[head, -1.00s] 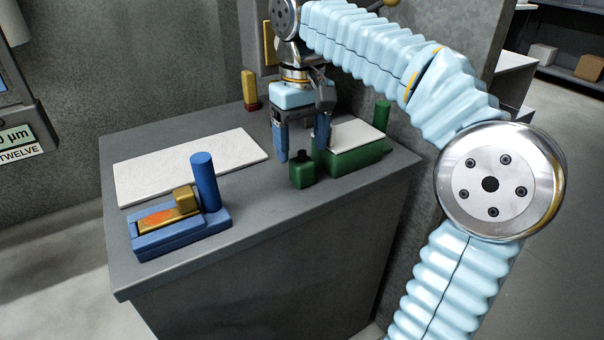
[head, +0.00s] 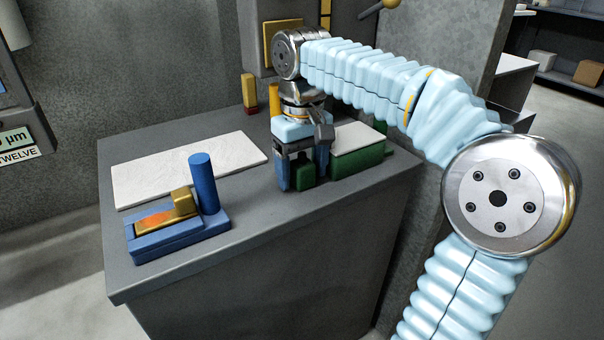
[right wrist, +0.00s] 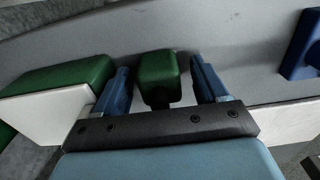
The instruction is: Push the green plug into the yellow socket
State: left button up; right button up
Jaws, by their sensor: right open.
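The green plug (head: 306,174) is a small upright block on the grey bench top near its right side. My right gripper (head: 302,183) points down with its blue fingers on either side of the plug. In the right wrist view the plug (right wrist: 158,75) stands between the open fingers (right wrist: 159,66), with a visible gap on each side. A yellow square panel (head: 268,45) on the wall behind my right wrist may be the yellow socket; my wrist hides part of it. My left gripper is out of view.
A green box with a white top (head: 358,157) stands close right of the gripper. A white slab (head: 190,168) and a blue fixture (head: 180,238) with a blue post lie left. A yellow block on a red base (head: 249,92) stands at the back.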

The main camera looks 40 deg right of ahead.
aim_at(302, 162)
jog(key=c, duration=1)
notch_tip(302, 162, up, 10)
jog(key=shift+r+p, duration=0.1)
jog(key=shift+p, duration=1.15)
